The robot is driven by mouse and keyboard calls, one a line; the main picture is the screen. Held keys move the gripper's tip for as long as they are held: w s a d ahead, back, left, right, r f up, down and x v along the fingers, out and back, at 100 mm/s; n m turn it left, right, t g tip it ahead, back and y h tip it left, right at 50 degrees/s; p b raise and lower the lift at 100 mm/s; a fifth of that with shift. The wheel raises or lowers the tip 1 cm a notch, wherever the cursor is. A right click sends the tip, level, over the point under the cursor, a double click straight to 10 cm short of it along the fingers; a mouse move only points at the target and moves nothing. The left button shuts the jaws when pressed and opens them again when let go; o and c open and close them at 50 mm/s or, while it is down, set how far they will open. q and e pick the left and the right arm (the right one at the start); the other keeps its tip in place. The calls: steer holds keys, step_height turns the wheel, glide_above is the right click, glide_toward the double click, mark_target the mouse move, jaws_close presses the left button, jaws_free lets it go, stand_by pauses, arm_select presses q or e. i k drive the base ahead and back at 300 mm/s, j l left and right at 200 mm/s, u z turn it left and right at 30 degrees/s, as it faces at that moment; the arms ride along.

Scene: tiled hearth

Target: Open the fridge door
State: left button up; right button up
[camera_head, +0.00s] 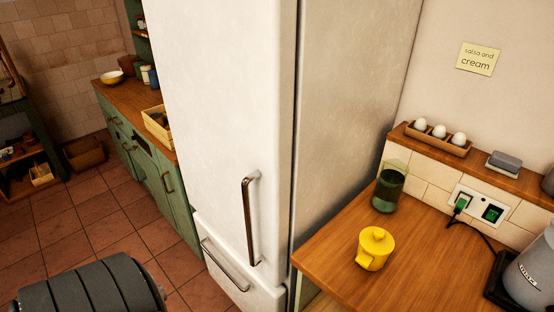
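The white fridge (222,100) stands in the middle of the view, seen from its front right. Its tall upper door looks shut against the body, with a dark seam along its right edge. A dark vertical bar handle (248,218) sits low on this door, near the right edge. Below it is a separate lower front (236,280) with a slanting-looking dark bar handle (222,266); it also looks shut. The top of the fridge is out of view. Neither of my grippers shows, and nothing touches the handles.
Green cabinets (150,170) stand left of the fridge. Tiled floor (125,232) lies open at front left.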

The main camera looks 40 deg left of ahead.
mark_target(226, 69)
steer(key=u, duration=1.85)
